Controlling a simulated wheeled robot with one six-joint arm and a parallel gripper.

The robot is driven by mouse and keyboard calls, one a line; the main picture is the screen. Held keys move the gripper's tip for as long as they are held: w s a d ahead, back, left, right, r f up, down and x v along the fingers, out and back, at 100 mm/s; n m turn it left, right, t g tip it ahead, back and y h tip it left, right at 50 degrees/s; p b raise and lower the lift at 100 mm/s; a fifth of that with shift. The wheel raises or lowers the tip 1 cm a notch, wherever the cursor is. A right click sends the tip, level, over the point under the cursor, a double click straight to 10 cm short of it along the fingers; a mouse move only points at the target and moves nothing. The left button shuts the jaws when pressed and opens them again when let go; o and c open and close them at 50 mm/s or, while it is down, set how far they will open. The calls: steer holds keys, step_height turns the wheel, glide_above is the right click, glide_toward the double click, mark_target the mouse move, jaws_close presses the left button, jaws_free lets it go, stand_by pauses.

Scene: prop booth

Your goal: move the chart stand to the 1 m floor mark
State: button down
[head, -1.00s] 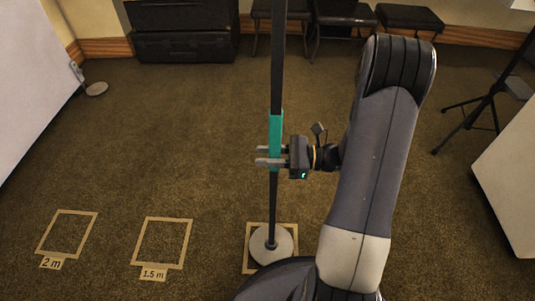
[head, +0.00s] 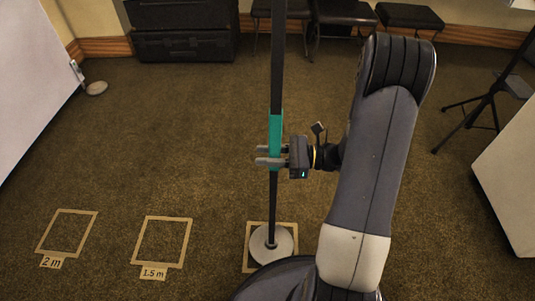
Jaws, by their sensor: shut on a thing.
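The chart stand's dark pole (head: 277,60) rises upright through the middle of the head view, with a green grip band (head: 275,127) partway up. Its round pale base (head: 265,250) rests on the floor inside a taped square (head: 286,229). The square's label is hidden behind my own body, so I cannot read it. My gripper (head: 270,156) is shut on the pole at the lower part of the green band. The top of the stand is out of view.
Taped squares marked 1.5 m (head: 162,242) and 2 m (head: 67,233) lie to the left. A black case (head: 185,45) and dark stools (head: 410,17) stand along the back wall. A black tripod (head: 490,100) and white panels flank the sides. The middle carpet is clear.

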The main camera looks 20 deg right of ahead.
steer(key=shift+f+b, duration=0.6)
steer(key=shift+f, duration=0.35)
steer(key=c, duration=1)
jaws_free()
steer(key=shift+f, duration=0.1)
steer(key=shift+c, duration=0.2)
steer(key=p+v, duration=0.2)
steer(key=v, duration=0.8)
steer(key=shift+d, duration=0.4)
steer(key=shift+s, duration=0.1)
steer(key=b+x, duration=0.2)
steer(key=x, duration=0.8)
steer(key=shift+a, duration=0.25)
steer(key=shift+a+r, duration=0.15)
steer(key=shift+r, duration=0.25)
